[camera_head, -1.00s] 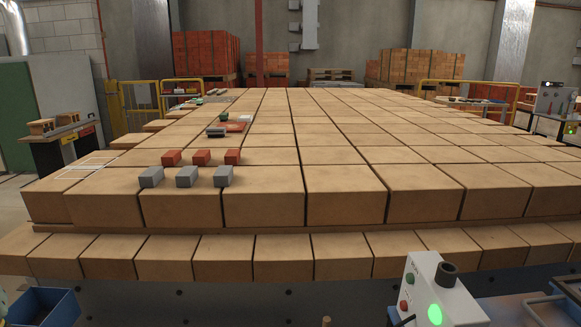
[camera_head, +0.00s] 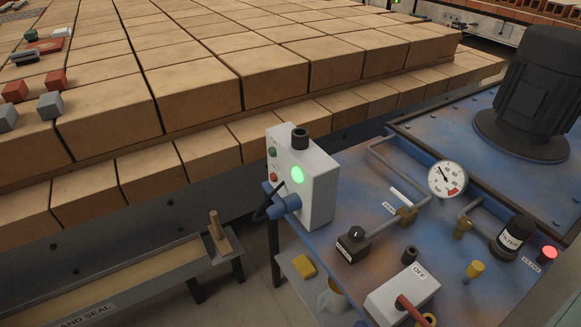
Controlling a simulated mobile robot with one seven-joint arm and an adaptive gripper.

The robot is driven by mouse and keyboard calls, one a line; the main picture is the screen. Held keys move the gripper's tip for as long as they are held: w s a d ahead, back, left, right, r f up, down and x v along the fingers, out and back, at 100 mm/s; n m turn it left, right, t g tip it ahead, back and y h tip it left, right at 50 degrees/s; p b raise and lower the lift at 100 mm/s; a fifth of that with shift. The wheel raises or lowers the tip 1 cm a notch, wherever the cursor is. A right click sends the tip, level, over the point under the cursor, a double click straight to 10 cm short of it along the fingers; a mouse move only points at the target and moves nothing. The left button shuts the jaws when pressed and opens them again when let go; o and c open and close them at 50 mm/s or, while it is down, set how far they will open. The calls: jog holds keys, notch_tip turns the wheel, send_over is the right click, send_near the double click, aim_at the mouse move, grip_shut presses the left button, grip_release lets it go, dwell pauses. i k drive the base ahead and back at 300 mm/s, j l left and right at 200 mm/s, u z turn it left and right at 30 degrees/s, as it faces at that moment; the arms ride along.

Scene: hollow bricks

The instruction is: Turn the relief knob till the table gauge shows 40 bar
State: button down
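The table gauge (camera_head: 446,179) is a round white dial with a red sector at its lower right, on the blue-topped unit at the right. Its needle shows dark near the middle, but the reading is too small to tell. A black knob on a square dark block (camera_head: 354,244) stands at the left of the unit, joined to a grey pipe; it looks like the relief knob, but its label is unreadable. A second small black knob (camera_head: 409,255) stands to its right. My gripper is not in view.
A white control box (camera_head: 305,177) with a lit green lamp stands at the unit's left edge. A switch box marked OFF (camera_head: 402,293) has a red lever. A red lamp (camera_head: 549,253), a black filter (camera_head: 512,236) and a motor (camera_head: 540,85) crowd the right. Brick-like blocks (camera_head: 284,75) fill the back.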

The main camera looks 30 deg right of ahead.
aim_at(356, 234)
jog(key=z, duration=1.2)
